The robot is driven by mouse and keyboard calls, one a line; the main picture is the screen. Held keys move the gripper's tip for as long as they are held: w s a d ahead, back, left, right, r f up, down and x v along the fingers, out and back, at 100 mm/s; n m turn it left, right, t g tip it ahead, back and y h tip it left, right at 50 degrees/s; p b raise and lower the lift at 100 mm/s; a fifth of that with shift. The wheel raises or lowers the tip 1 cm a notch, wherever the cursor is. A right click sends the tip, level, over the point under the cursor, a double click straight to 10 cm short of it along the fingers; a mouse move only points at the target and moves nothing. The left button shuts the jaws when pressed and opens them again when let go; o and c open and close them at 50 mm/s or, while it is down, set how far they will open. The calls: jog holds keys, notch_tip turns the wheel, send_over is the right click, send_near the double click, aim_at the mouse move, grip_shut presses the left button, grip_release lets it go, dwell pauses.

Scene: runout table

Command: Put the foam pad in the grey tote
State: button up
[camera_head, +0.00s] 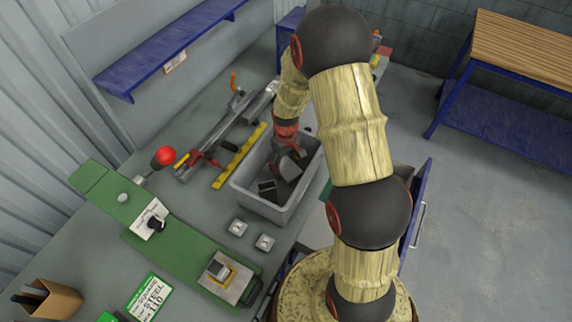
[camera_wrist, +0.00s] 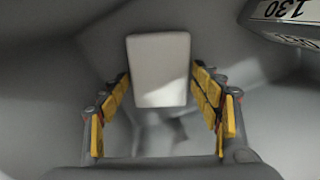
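The grey tote (camera_head: 242,193) stands on the table in the head view. My gripper (camera_head: 291,148) is down inside it, towards its far right part. In the wrist view, the foam pad (camera_wrist: 160,70) is a pale rectangle between the yellow-padded fingertips of my gripper (camera_wrist: 162,80). How far the pad is above the tote floor is hard to tell. In the head view my gripper partly hides it.
Dark blocks (camera_head: 267,189) lie in the tote, and a labelled item (camera_wrist: 288,14) shows at the wrist view's top right. A yellow rail (camera_head: 240,156) runs left of the tote. Two small metal pieces (camera_head: 238,227) lie in front. A green machine (camera_head: 170,238) fills the near left.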

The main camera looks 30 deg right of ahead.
jog(key=shift+o, duration=1)
notch_tip(320, 180, up, 12)
jog(key=p, duration=0.1)
notch_tip(320, 180, up, 17)
jog(key=t, duration=0.3)
send_over(286, 167)
jog(key=s+a, duration=0.6)
jog(key=s, duration=0.1)
jog(key=s+a+r+m+t, duration=0.1)
jog(key=s+a+r, duration=0.1)
jog(key=s+r, duration=0.2)
jog(key=s+a+r+m+t, duration=0.1)
jog(key=s+r, duration=0.4)
jog(key=s, duration=0.6)
jog(key=shift+a+t, duration=0.3)
jog(key=shift+a, duration=0.25)
jog(key=shift+f, duration=0.15)
